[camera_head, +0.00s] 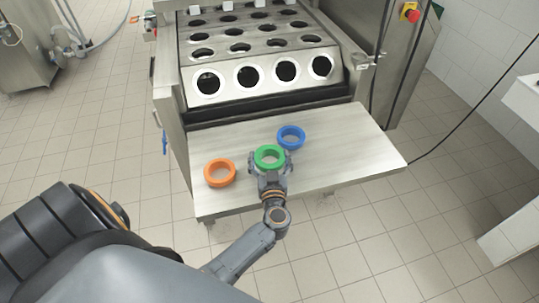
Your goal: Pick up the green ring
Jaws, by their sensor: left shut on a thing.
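The green ring (269,149) is at the middle of the metal shelf, between the orange ring and the blue ring. My left gripper (269,161) is at the green ring, with its fingers on either side, shut on it. I cannot tell whether the ring rests on the shelf or is a little above it. My left arm reaches in from the lower left. My right gripper is not in view.
The orange ring (220,172) lies on the shelf (345,150) to the left. The blue ring (291,137) lies just behind and right of the green one. The cup filler (262,50) with its round holes stands behind. The shelf's right side is clear.

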